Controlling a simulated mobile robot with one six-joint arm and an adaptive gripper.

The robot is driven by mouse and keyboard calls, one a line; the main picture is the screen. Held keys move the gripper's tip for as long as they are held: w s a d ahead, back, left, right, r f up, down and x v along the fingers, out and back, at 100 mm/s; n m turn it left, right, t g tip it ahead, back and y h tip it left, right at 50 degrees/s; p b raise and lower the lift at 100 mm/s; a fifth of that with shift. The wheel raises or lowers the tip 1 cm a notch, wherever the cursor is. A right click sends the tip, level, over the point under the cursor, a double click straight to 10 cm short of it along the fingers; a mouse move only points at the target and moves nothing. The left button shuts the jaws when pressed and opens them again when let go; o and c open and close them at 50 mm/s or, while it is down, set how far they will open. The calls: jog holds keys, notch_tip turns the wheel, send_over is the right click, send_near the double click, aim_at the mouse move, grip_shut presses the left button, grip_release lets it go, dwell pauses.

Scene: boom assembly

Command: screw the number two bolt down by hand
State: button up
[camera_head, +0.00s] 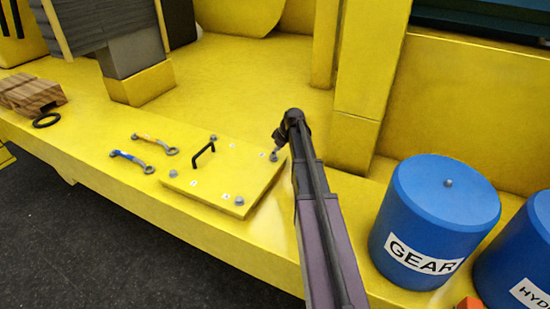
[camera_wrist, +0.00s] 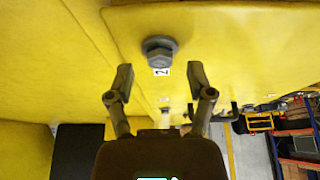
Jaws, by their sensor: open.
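The number two bolt (camera_wrist: 160,50) is a grey hex-head bolt with a washer, seated at a corner of the yellow cover plate in the wrist view, beside a white label (camera_wrist: 161,72) marked 2. My gripper (camera_wrist: 160,82) is open and empty, with its fingertips short of the bolt and one to each side of it. In the head view my gripper (camera_head: 279,140) is by the plate's far right corner, close to a bolt (camera_head: 273,156) there. The yellow cover plate (camera_head: 225,175) has a black handle (camera_head: 204,150) and other bolts (camera_head: 239,201) at its corners.
Two wrenches, one blue-handled (camera_head: 130,159) and one orange-handled (camera_head: 155,143), lie left of the plate. A black ring (camera_head: 46,120) and wooden blocks (camera_head: 32,94) lie farther left. A yellow post (camera_head: 365,85) rises behind my arm. A blue GEAR drum (camera_head: 430,220) stands at right.

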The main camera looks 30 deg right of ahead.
jog(key=shift+w+a+f+b, duration=0.15)
jog(key=shift+f+b, duration=0.15)
jog(key=shift+f, duration=0.2)
grip_shut()
